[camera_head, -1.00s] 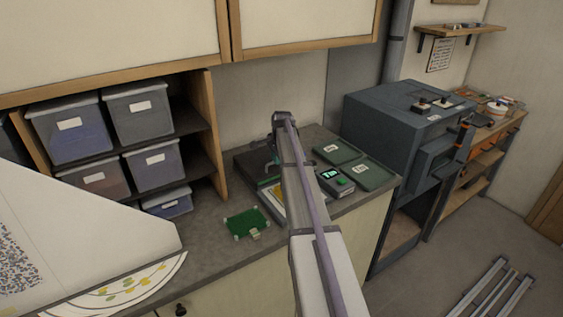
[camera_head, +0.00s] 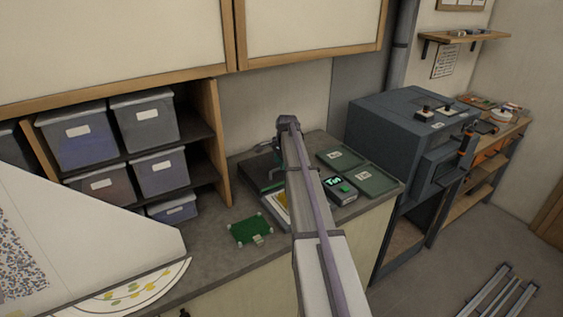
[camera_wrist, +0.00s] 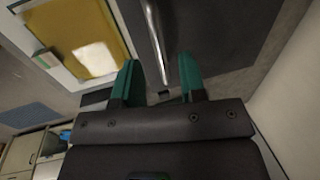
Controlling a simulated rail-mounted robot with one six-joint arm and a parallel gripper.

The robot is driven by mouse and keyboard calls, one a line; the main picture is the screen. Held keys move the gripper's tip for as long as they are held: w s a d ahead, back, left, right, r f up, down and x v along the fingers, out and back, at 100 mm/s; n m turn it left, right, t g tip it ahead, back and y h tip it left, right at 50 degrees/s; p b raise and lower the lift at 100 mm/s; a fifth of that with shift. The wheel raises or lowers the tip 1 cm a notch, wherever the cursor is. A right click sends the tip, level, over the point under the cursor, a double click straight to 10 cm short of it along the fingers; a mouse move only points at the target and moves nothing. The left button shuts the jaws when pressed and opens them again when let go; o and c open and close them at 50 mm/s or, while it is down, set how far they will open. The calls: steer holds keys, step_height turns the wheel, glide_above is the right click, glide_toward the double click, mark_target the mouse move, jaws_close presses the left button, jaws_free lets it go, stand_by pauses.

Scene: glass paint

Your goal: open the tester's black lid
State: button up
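The tester's black lid (camera_head: 255,168) shows as a dark flat panel on the counter, partly hidden by my arm in the head view. The tester's white-framed yellow panel (camera_head: 276,204) lies in front of it. In the wrist view, the dark lid (camera_wrist: 222,40) fills the upper right, with a metal bar handle (camera_wrist: 155,38) along it, and the yellow panel (camera_wrist: 80,38) is at upper left. My gripper (camera_wrist: 158,80) has its teal fingers apart, with the handle's near end between them. I cannot tell whether they touch it or how far the lid is tilted.
A green board (camera_head: 250,230) lies on the counter left of my arm. A small device with a lit green display (camera_head: 339,188) and two green trays (camera_head: 372,181) (camera_head: 340,158) are at the right. Shelved bins (camera_head: 145,120) stand left; a grey machine (camera_head: 405,125) stands right.

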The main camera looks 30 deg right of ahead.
step_height(320, 180, up, 9)
steer(key=s+p, duration=0.1)
steer(key=p, duration=0.6)
steer(key=shift+s, duration=0.35)
steer(key=shift+f, duration=0.15)
